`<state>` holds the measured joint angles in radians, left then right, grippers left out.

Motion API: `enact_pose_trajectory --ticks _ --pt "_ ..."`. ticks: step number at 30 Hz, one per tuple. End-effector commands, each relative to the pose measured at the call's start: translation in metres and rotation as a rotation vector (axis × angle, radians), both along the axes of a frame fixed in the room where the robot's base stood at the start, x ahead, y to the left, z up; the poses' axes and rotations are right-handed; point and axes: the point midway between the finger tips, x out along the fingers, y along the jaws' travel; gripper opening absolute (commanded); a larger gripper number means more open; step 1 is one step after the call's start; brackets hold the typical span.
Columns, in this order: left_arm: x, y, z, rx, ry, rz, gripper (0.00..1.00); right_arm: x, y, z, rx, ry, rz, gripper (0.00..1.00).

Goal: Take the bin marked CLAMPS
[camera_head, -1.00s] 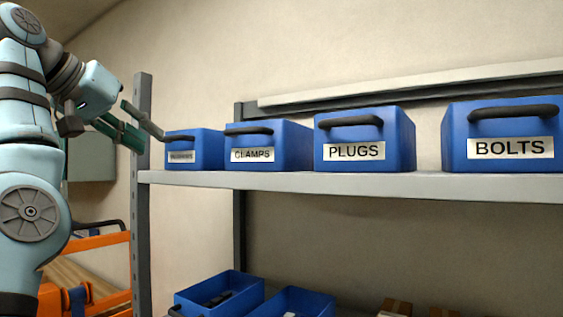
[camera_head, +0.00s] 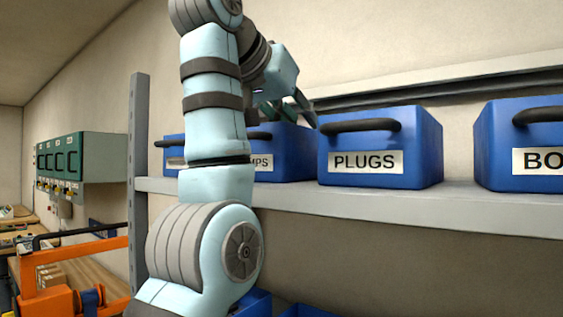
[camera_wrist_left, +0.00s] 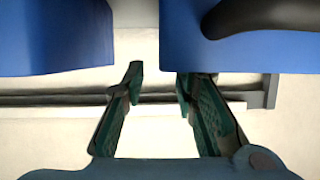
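The blue CLAMPS bin (camera_head: 292,158) stands on the shelf, left of the PLUGS bin. My left arm hides its left part, so only "MPS" of its label shows. My left gripper (camera_head: 288,108) is above the bin's right part in the head view, partly hidden by its wrist. In the left wrist view, which looks upside down, my left gripper (camera_wrist_left: 160,80) is open and empty. A blue bin with a black handle (camera_wrist_left: 250,50), apparently CLAMPS, is beyond its right finger, and another blue bin (camera_wrist_left: 55,40) is at upper left. My right gripper is not in view.
The PLUGS bin (camera_head: 380,160) stands close to the right of CLAMPS. A BOLTS bin (camera_head: 500,145) is farther right, and another blue bin (camera_head: 173,150) is left. The shelf edge (camera_head: 400,208) runs below them. A grey post (camera_head: 140,110) stands at left.

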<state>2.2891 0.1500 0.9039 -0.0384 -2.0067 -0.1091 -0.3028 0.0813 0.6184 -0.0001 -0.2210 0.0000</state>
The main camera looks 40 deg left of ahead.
Motion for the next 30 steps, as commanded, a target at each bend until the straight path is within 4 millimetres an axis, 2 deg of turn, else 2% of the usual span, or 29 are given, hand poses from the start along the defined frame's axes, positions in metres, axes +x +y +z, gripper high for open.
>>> enact_pose_trajectory --ticks 4,6,8,15,20,30 --pt "0.026 0.006 -0.006 0.0 0.004 0.001 0.27 0.004 0.0 0.021 0.0 -0.007 0.001 0.4" --pt "0.037 0.007 -0.007 0.0 0.002 0.001 0.27 0.004 0.0 0.036 0.0 -0.007 0.0 0.4" --pt "0.042 0.007 -0.011 -0.001 0.002 -0.001 0.27 0.004 0.001 0.041 0.001 -0.007 0.0 0.4" --pt "0.045 0.007 -0.019 -0.001 0.001 -0.002 0.27 0.004 0.002 0.039 0.002 -0.007 0.0 0.4" --pt "0.045 0.007 -0.019 -0.001 0.001 -0.002 0.01 0.003 0.002 0.038 0.003 -0.006 -0.001 0.4" --pt "0.045 0.007 -0.019 -0.001 0.001 -0.002 0.0 0.003 0.002 0.038 0.003 -0.005 0.0 0.4"
